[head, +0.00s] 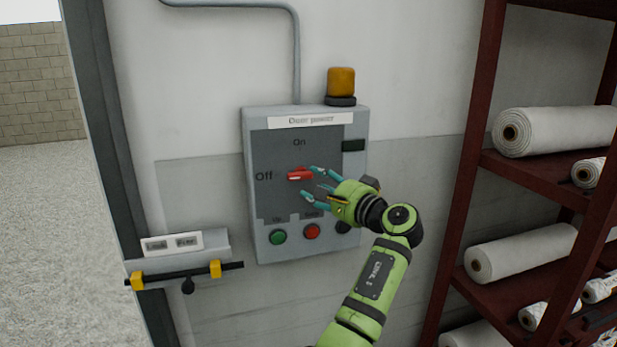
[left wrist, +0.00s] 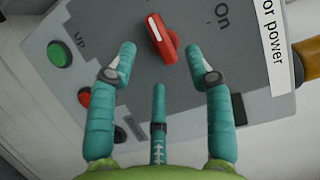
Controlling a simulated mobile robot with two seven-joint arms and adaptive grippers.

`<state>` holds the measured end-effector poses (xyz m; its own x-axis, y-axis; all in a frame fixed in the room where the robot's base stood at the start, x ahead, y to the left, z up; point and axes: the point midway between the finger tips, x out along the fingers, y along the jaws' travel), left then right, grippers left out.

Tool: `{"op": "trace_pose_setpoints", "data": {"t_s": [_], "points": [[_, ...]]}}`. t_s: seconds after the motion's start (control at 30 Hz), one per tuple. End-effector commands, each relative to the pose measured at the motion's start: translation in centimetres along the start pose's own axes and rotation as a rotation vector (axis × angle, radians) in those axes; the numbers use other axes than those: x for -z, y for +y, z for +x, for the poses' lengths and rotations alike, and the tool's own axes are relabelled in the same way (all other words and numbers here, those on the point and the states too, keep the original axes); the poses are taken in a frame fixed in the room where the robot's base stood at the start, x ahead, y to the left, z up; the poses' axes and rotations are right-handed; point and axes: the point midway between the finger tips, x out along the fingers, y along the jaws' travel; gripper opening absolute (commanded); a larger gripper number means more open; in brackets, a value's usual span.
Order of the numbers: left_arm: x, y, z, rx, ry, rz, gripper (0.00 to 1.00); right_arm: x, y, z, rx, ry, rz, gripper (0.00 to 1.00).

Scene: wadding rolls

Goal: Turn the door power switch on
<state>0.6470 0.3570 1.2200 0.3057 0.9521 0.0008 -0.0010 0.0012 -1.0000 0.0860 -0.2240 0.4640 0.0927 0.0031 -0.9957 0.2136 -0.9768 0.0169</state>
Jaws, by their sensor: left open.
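The door power box (head: 262,238) is a grey wall panel with a "Door power" label. Its red switch handle (head: 300,174) lies level and points left at "Off"; "On" is printed above it. In the left wrist view the red switch (left wrist: 161,40) is just beyond the fingertips. My left gripper (head: 318,184) is open, with teal fingers just right of the switch, apart from it. In the left wrist view the open left gripper (left wrist: 160,62) has nothing between its fingers. My right gripper is not in view.
Below the switch are a green button (head: 278,237) and a red button (head: 312,231). An amber lamp (head: 341,82) sits on top of the box. A dark red shelf (head: 462,200) with white rolls stands at the right. A doorway opens at the left.

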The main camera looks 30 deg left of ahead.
Motion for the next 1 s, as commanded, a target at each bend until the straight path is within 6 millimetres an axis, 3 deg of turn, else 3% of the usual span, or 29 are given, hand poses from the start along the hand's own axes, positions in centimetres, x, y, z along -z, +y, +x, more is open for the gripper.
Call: {"op": "trace_pose_setpoints", "data": {"t_s": [0.23,0.6,0.73,1.0], "points": [[0.0,-0.2,3.3,0.0,0.0,0.001,0.52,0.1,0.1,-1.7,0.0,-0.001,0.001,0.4],[0.1,0.1,4.0,-0.001,0.003,-0.001,0.52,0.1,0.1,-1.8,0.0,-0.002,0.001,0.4],[0.1,0.1,4.0,-0.001,0.003,-0.001,0.02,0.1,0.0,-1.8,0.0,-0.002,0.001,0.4],[0.0,0.1,4.0,-0.001,0.002,-0.001,0.0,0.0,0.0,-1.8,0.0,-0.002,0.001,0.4]]}}
